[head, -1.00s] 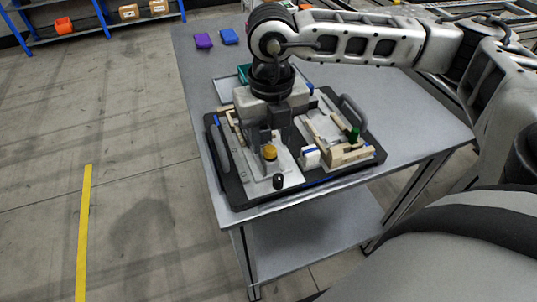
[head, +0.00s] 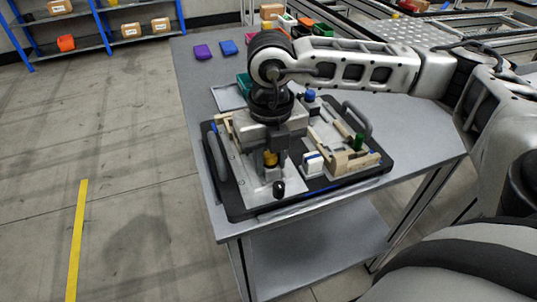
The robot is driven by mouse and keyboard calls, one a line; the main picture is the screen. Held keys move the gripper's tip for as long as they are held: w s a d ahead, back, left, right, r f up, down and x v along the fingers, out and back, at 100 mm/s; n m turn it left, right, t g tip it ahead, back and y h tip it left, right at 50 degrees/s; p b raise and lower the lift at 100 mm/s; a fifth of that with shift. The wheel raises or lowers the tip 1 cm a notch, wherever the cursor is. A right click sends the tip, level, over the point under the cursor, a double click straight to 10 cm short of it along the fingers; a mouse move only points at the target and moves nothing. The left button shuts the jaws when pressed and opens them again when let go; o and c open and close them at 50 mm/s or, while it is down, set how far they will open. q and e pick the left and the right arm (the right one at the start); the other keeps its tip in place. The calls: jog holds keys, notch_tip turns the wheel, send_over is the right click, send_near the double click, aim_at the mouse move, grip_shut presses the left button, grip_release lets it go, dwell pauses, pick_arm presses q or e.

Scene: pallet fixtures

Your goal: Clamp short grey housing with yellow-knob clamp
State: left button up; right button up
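The yellow-knob clamp (head: 270,158) stands on the left plate of a black-rimmed pallet (head: 236,209) on the grey table. My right gripper (head: 270,161) points down over it, with one finger on each side of the yellow knob. I cannot tell whether the fingers touch the knob. The gripper body and fingers hide much of the clamp and the fixture behind it. I cannot make out the short grey housing as a separate part. A black knob (head: 279,188) sits just in front of the clamp. My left gripper is not in view.
The pallet's right half holds beige blocks (head: 352,161), a white-and-blue block (head: 312,163), a green knob (head: 359,140) and a blue knob (head: 310,95). Black handles rise at the pallet's sides. Purple (head: 203,52) and blue (head: 228,47) items lie at the table's back left.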

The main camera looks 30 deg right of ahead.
jog(key=shift+w, duration=0.1)
jog(key=shift+w+d, duration=0.1)
jog(key=shift+w, duration=0.2)
jog(key=shift+w+d+b, duration=0.2)
jog(key=shift+w+b, duration=0.3)
jog(key=shift+w, duration=0.4)
jog(key=o, duration=0.8)
jog(key=shift+c, duration=0.2)
jog(key=shift+r+p, duration=2.65)
jog(key=shift+r, duration=1.4)
jog(key=shift+f, duration=0.1)
